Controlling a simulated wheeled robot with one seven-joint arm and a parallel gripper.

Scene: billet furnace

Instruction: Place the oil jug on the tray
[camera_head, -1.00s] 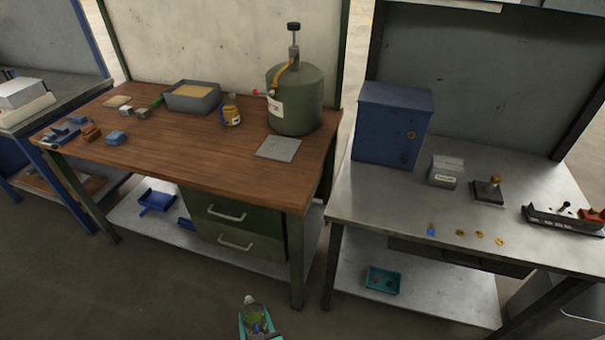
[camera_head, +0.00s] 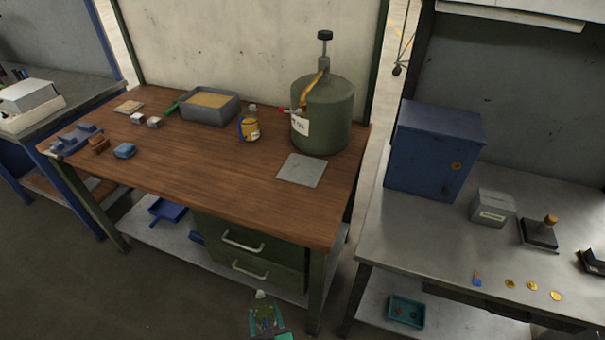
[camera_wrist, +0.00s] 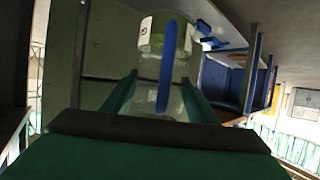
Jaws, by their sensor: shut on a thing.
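A flat grey square plate (camera_head: 302,170), which may be the tray, lies bare on the bench's right front part. Blue (camera_head: 167,209) and teal (camera_head: 406,312) trays sit on the lower shelves.
The wooden bench (camera_head: 190,180) carries a green tank (camera_head: 322,115), a yellow-labelled bottle (camera_head: 249,125), a grey bin (camera_head: 210,107) and small blocks. Drawers (camera_head: 245,240) are below. A metal bench with a blue cabinet (camera_head: 435,150) stands right. The wooden bench's front middle is clear.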

